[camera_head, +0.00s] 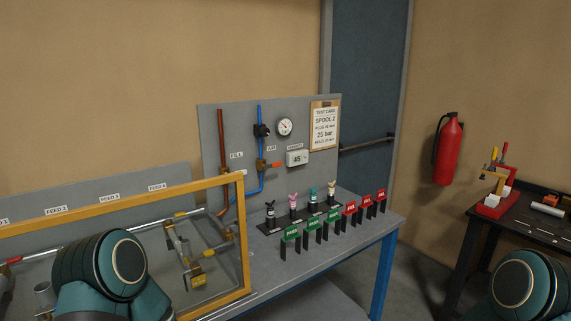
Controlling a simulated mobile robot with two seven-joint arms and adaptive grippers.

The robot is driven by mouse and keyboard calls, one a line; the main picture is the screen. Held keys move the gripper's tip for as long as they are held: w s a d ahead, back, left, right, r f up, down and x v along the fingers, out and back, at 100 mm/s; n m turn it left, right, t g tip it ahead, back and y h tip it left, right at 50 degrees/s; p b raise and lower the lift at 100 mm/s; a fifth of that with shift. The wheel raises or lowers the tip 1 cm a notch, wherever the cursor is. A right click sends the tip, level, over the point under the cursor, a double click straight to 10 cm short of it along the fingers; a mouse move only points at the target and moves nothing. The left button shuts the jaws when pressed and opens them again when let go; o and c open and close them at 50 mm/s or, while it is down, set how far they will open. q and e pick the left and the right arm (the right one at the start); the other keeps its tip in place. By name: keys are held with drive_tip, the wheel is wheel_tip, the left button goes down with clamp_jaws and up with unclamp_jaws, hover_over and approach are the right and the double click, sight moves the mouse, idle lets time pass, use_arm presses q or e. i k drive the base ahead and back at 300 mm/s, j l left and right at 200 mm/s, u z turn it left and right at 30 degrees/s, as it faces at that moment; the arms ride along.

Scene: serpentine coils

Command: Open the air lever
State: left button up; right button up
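The air lever (277,164) is a small orange-red handle on a brass valve on the blue pipe (260,188), mounted on the grey panel (232,125). It sticks out to the right, roughly level. The AIR label (271,149) is just above it. To its left, a pale lever (237,172) sits on a valve at the copper pipe (221,140), under the FILL label. Only teal links of my arms show, at the bottom left and bottom right. Neither of my grippers is in view, and nothing of mine touches the lever.
A yellow-framed clear guard (243,235) stands on the bench at left, over pipework. Small coloured figures (293,203) and green and red tags (334,216) stand before the panel. A gauge (285,127) and a display reading 45 (297,158) are beside the lever.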

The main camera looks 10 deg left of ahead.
sight(277, 163)
drive_tip(key=i+l, duration=0.15)
drive_tip(key=l, duration=0.2)
drive_tip(key=i+l+u, duration=0.1)
drive_tip(key=l, duration=0.3)
drive_tip(key=i+l, duration=0.25)
drive_tip(key=l, duration=0.15)
drive_tip(key=i+l, duration=0.15)
drive_tip(key=l, duration=0.2)
drive_tip(key=i+l+u, duration=0.1)
drive_tip(key=l, duration=0.3)
drive_tip(key=i, duration=0.05)
